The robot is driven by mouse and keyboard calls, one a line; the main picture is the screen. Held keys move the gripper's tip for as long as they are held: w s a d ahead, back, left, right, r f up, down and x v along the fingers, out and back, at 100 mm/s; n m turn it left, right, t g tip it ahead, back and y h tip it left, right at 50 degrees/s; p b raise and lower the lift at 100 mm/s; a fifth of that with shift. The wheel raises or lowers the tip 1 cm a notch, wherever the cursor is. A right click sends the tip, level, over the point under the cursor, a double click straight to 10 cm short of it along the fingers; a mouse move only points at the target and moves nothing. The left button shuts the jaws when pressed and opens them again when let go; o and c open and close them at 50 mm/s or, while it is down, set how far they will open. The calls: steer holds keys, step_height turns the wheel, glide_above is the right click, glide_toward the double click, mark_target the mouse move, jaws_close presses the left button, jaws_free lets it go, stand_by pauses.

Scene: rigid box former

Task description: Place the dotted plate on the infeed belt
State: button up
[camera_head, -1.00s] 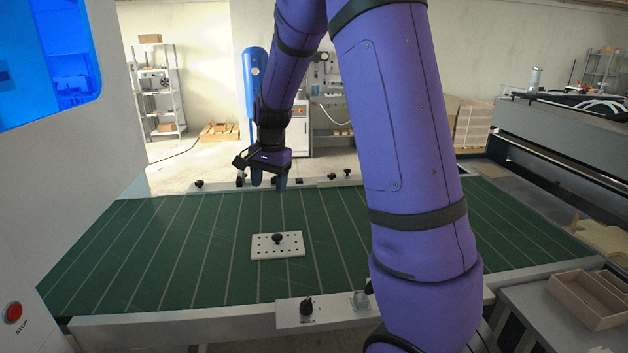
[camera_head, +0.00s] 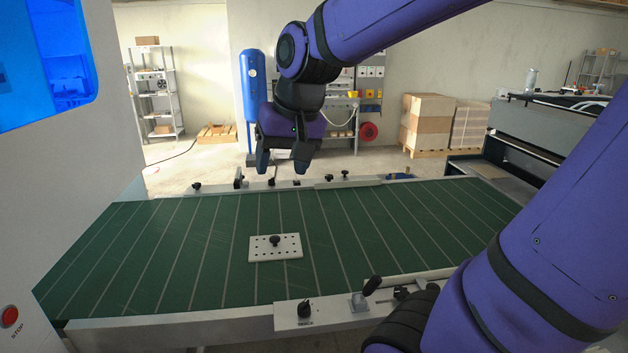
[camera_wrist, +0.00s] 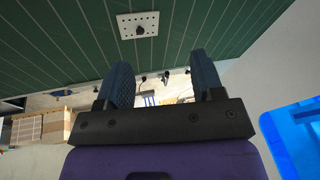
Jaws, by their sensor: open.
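The dotted plate (camera_head: 289,248) is a white rectangle with rows of dark dots and a black knob in its middle. It lies flat on the green infeed belt (camera_head: 160,255), a little toward the near side. It also shows in the wrist view (camera_wrist: 126,27), beyond my fingertips. My gripper (camera_head: 284,170) is open and empty, raised above the far side of the belt and apart from the plate. In the wrist view both fingers (camera_wrist: 163,75) stand well apart with nothing between them.
A near rail (camera_head: 230,322) with black knobs and a clamp runs along the belt's front; a far rail (camera_head: 310,184) also carries knobs. A white machine housing (camera_head: 90,150) stands at the left. The belt around the plate is clear. Cartons (camera_head: 428,122) stand behind.

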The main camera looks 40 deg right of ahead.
steer(key=s+a+n+t, duration=0.1)
steer(key=s+n, duration=0.3)
steer(key=s, duration=0.6)
steer(key=shift+s+a+r+h, duration=0.15)
steer(key=shift+a+r+h, duration=0.1)
steer(key=shift+a+h, duration=0.25)
steer(key=shift+a, duration=0.2)
